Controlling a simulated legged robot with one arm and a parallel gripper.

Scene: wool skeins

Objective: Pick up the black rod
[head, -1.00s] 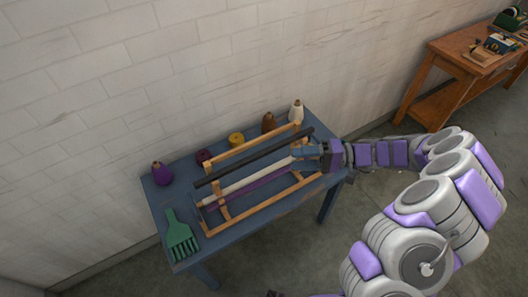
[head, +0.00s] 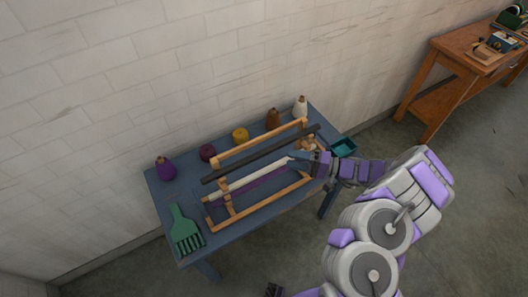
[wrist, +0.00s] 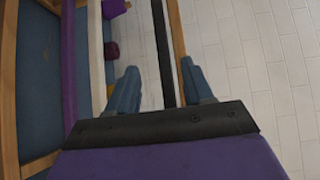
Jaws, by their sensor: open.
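The black rod (head: 255,157) lies along the upper part of a wooden rack (head: 285,192) on the blue table. It also shows in the wrist view (wrist: 162,40), running lengthwise between my fingers, closer to the right one. My gripper (head: 298,160) is at the rack's right end, beside the rod's right part. In the wrist view my gripper (wrist: 158,72) has its fingers spread apart, with no contact on the rod visible. How deep the rod sits between them I cannot tell.
A white rod (head: 240,178) and a purple rod (head: 262,182) lie lower in the rack. Wool skeins, including a purple one (head: 166,169), stand along the table's back. A green comb-like tool (head: 185,230) lies front left. A teal tray (head: 343,147) is at the right end.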

